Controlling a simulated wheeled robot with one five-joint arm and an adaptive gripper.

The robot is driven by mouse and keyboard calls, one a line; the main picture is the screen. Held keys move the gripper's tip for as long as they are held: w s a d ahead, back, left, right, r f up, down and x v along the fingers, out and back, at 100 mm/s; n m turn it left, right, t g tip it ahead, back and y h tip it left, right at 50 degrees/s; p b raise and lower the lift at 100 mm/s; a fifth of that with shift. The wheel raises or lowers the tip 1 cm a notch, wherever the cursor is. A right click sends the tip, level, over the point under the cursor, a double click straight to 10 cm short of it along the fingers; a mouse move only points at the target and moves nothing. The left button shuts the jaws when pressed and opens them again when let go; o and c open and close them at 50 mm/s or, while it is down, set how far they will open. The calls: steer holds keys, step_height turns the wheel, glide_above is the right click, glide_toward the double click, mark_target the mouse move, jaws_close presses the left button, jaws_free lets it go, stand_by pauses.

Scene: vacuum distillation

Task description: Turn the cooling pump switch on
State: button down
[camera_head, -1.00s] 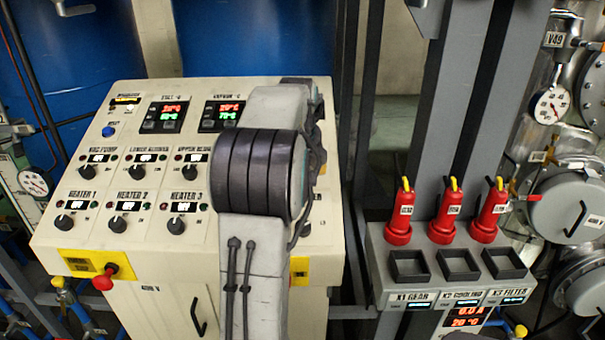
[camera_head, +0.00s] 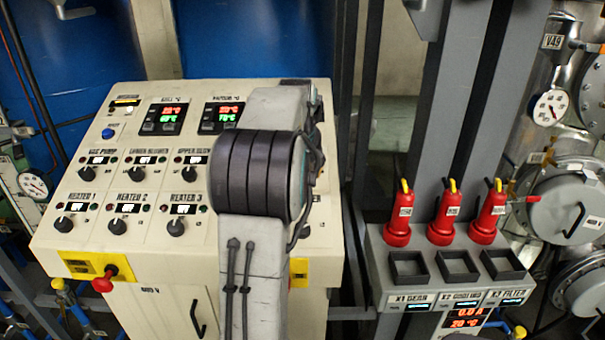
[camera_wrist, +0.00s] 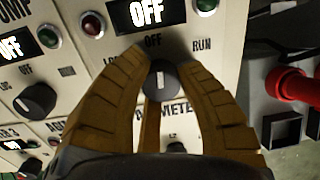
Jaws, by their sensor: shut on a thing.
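In the wrist view a black rotary knob (camera_wrist: 162,86) sits on the cream panel with its white mark pointing up at the OFF label. LOC is partly hidden at its left, and RUN (camera_wrist: 202,44) is at its right. The lit display (camera_wrist: 147,12) above it reads OFF. The brown fingers of my gripper (camera_wrist: 161,70) are closed around the knob, one on each side. The name label of this knob is not visible. In the head view my arm covers this part of the panel, and the gripper is hidden.
Several other knobs, such as the HEATER 2 knob (camera_head: 117,226), stand on the panel (camera_head: 75,195). A red emergency button (camera_head: 103,281) is at its front. Red-handled plugs (camera_head: 442,222) stand on a grey unit right of the panel. A green lamp (camera_wrist: 207,4) is near the gripper.

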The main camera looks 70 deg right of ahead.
steer(key=shift+f, duration=0.2)
steer(key=c, duration=0.8)
jaws_free()
steer(key=shift+r, duration=0.1)
steer(key=v, duration=1.2)
